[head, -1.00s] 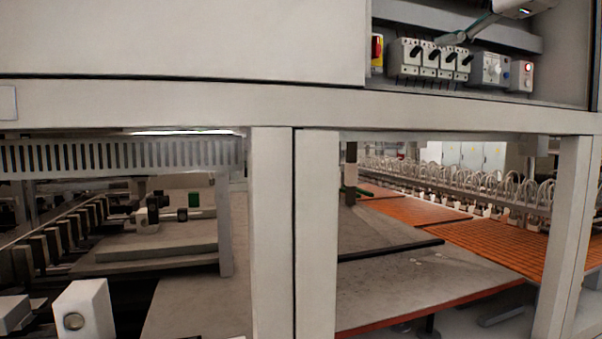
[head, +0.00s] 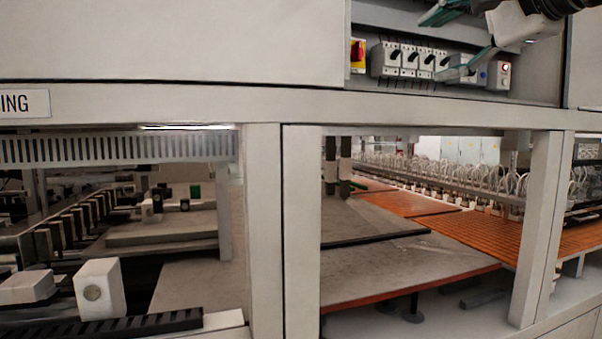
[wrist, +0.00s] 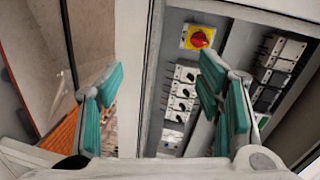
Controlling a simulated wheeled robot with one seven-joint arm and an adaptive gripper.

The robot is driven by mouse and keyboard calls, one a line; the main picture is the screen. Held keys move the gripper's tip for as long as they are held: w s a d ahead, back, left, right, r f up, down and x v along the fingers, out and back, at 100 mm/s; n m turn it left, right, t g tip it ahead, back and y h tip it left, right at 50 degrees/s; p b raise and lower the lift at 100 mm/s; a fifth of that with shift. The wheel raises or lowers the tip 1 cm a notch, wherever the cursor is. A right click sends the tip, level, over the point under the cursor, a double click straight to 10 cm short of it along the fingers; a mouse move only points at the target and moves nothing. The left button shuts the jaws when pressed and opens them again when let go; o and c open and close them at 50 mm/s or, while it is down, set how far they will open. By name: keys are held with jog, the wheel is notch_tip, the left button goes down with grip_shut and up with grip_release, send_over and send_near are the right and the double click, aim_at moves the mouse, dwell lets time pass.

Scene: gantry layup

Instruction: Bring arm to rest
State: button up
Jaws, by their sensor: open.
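My gripper (head: 462,38) shows at the top right of the head view, in front of the open switch recess. Its two teal-padded fingers are spread apart with nothing between them. In the wrist view my gripper (wrist: 162,100) is open and empty, with the recess beyond its fingers. One finger overlaps the right part of the switch row in the head view. I cannot tell whether it touches anything.
The recess holds a red-and-yellow rotary switch (head: 358,56), several breakers (head: 408,60) and a box with a red light (head: 499,74). A pale frame beam (head: 200,104) runs below. Under it are a grey slab (head: 390,265) and orange panels (head: 480,230).

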jog(key=s+f+n+g+h, duration=0.1)
jog(key=s+f+n+g, duration=0.2)
jog(key=f, duration=1)
jog(key=s+a+f+n+g+h, duration=0.1)
jog(key=s+f+n, duration=0.4)
jog(key=s+f, duration=0.5)
jog(key=s+a+f+n+g+h, duration=0.1)
jog(key=s+f+n+g+h, duration=0.2)
jog(key=f, duration=1.4)
jog(key=s+n+g, duration=0.1)
jog(key=s+g, duration=0.2)
jog(key=shift+s+f+n+b, duration=0.3)
jog(key=shift+b, duration=0.05)
